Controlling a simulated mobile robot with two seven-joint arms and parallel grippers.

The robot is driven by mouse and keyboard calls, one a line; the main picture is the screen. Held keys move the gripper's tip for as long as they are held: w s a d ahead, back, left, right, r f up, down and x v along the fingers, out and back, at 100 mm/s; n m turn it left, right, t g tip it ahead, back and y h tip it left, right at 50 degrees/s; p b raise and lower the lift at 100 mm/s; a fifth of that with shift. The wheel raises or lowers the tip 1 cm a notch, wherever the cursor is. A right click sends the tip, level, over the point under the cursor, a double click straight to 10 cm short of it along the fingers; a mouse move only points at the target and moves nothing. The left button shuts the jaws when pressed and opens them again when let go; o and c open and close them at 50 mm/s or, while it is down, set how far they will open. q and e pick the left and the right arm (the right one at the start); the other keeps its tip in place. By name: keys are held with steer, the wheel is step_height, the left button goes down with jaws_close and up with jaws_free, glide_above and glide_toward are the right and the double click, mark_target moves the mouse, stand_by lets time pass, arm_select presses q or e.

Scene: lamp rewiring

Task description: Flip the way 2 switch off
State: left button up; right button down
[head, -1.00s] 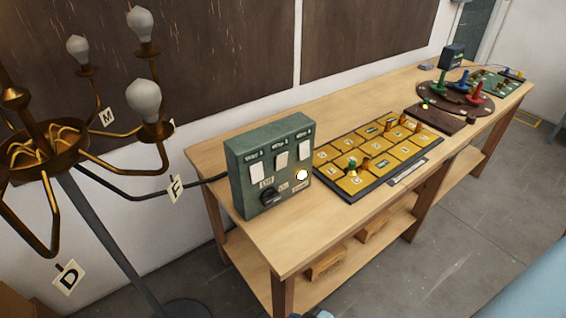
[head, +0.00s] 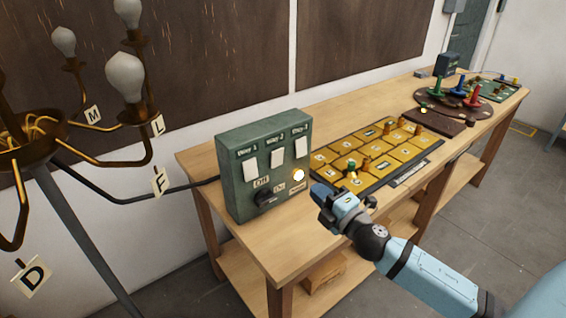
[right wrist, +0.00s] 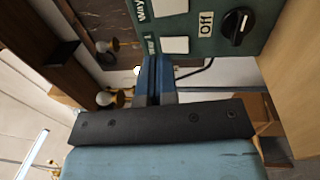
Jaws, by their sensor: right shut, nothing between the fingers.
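The green switch box (head: 228,190) stands at the left end of the workbench, with white switch plates under the labels Way 1, Way 2 and Way 3. The way 2 switch (head: 277,158) is the middle plate; its on or off position is too small to tell. A black knob (head: 265,197) sits below, beside an Off label. My right gripper (head: 322,193) is shut and empty, in front and to the right of the box, apart from it. In the right wrist view its fingers (right wrist: 155,62) point toward the box's face (right wrist: 208,42). My left gripper is not in view.
A glowing round lamp (head: 299,175) shows at the box's lower right. A tray of yellow tiles (head: 400,177) lies right of the box. A brass chandelier (head: 60,148) with bulbs and letter tags stands at the left. Bare bench top (head: 262,240) lies before the box.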

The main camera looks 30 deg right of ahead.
steer(key=shift+w, duration=0.1)
steer(key=p, duration=0.3)
glide_toward(278, 155)
steer(key=w, duration=0.5)
steer(key=w+r, duration=0.1)
steer(key=w, duration=0.1)
steer(key=shift+w+a+r, duration=0.1)
steer(key=shift+w+a, duration=0.1)
steer(key=shift+a, duration=0.2)
steer(key=shift+w+r+p, duration=0.15)
steer(key=shift+r+p, duration=0.2)
steer(key=shift+p, duration=0.7)
steer(key=shift+f, duration=0.25)
